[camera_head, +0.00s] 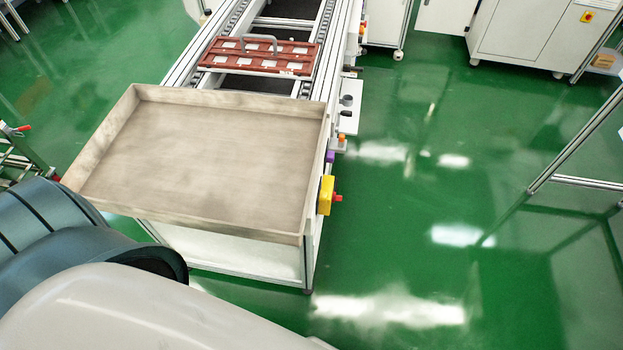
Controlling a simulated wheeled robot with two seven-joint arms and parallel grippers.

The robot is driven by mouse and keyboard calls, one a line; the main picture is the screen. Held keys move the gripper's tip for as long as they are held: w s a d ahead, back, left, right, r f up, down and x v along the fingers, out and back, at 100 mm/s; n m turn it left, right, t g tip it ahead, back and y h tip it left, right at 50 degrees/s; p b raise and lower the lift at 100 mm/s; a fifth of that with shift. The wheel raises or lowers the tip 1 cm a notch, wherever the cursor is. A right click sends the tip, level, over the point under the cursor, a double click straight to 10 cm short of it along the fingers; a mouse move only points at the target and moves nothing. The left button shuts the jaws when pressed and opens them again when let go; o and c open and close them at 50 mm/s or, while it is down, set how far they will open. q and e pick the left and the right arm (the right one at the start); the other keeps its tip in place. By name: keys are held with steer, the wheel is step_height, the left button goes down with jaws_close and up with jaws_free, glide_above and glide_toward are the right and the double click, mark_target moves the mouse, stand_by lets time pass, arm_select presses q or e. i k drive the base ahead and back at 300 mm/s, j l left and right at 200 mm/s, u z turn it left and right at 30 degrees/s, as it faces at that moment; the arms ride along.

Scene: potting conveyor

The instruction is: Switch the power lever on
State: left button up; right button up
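A yellow switch box (325,195) is mounted on the right side of the conveyor's near end. A red lever or knob (338,198) sticks out from its right face. It is too small to tell which position it is in. I cannot tell for sure that this is the power lever. Neither of my grippers shows in this view. Part of my own arm and body fills the lower left and hides the floor there.
A large empty beige tray (200,160) covers the conveyor's near end. A reddish-brown fixture (262,58) with light plates sits on the rails behind it. The green floor (420,240) right of the conveyor is clear. A metal frame (575,180) stands at far right.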

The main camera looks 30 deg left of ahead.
mark_target(337, 197)
steer(key=i+l+u, duration=0.2)
steer(key=l+u, duration=0.2)
steer(key=i+l+u, duration=0.15)
steer(key=l+u, duration=0.25)
steer(key=i+l+u, duration=0.1)
steer(key=l+u, duration=0.75)
steer(key=k+l, duration=0.1)
steer(key=l, duration=0.3)
steer(key=k+l+z, duration=0.1)
steer(key=l, duration=0.35)
steer(key=k+l, duration=0.1)
steer(key=l, duration=0.3)
steer(key=k+l+z, duration=0.1)
steer(key=l, duration=0.3)
